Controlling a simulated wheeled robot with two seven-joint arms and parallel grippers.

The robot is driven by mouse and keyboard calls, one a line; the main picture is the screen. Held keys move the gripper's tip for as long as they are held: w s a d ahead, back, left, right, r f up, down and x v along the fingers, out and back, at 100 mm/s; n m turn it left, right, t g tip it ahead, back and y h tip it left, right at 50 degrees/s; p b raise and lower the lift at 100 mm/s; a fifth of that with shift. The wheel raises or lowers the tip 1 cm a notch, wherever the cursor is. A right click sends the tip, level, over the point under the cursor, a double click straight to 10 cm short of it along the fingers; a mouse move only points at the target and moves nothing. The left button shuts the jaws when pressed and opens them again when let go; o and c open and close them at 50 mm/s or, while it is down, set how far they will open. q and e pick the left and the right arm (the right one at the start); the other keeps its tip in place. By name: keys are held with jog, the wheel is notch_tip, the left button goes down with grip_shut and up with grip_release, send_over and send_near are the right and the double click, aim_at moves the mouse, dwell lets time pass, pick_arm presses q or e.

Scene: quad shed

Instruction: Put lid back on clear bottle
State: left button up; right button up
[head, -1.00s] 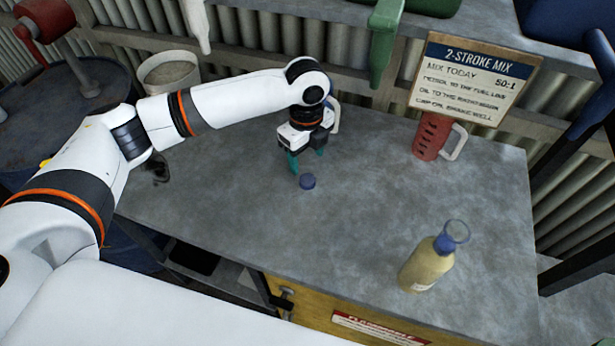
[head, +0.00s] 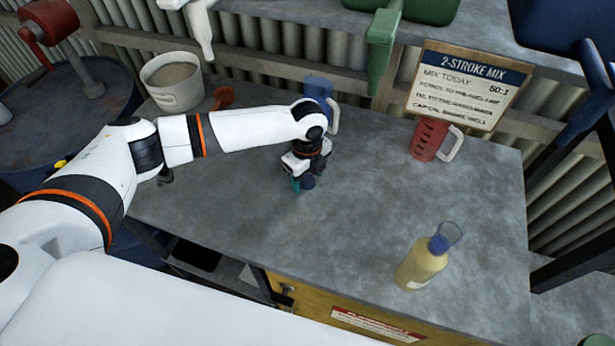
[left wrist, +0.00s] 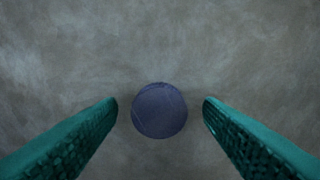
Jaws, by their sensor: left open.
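The lid, a small round dark blue cap (head: 308,182), lies on the grey bench and is partly hidden by my left gripper (head: 301,184) in the head view. In the left wrist view the cap (left wrist: 159,110) sits between the two green fingers of my open left gripper (left wrist: 160,105), with a gap on each side. The clear bottle (head: 420,267) stands upright at the bench's front right. It holds yellowish liquid and has a blue neck with a clear, cup-like piece on top. My right gripper is not in view.
A red jug (head: 428,140) stands at the back right below a sign (head: 468,85). A blue jug (head: 319,90) is behind my left arm, with a red funnel (head: 222,97) and white bucket (head: 174,84) at the back left. The bench (head: 360,195) between cap and bottle is clear.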

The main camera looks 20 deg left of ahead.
aim_at(307, 180)
pick_arm(q)
jog(key=shift+f, duration=0.1)
jog(key=c, duration=1.1)
jog(key=shift+o, duration=0.2)
notch_tip(307, 180, up, 10)
jog(key=b, duration=0.2)
